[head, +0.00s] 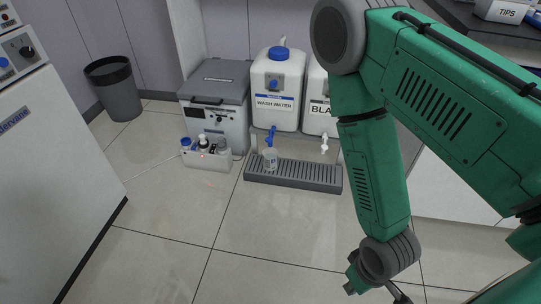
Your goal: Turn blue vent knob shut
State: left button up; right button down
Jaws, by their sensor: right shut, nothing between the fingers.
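I cannot tell for sure which part is the blue vent knob. A blue cap (278,53) tops the white wash water container (266,83), and a blue tap (270,134) sits low on its front. A small blue knob (4,62) also shows on the white machine at the left edge. My right gripper (398,293) is at the bottom edge, partly cut off, shut and empty. It is well apart from all of these blue parts. My left gripper is not in view.
A grey drip tray (310,178) holds a small bottle (270,157). A grey cooler box (216,95) and a white caddy of bottles (194,159) stand left of it. A bin (116,92) stands farther left. The tiled floor (170,235) in front is clear.

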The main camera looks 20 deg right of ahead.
aim_at(273, 83)
jog(key=i+l+z, duration=0.35)
jog(key=i, duration=0.2)
jog(key=i+l+z, duration=0.15)
jog(key=i+z, duration=0.2)
jog(key=i, duration=0.25)
jog(key=i+z, duration=0.35)
jog(key=i, duration=0.25)
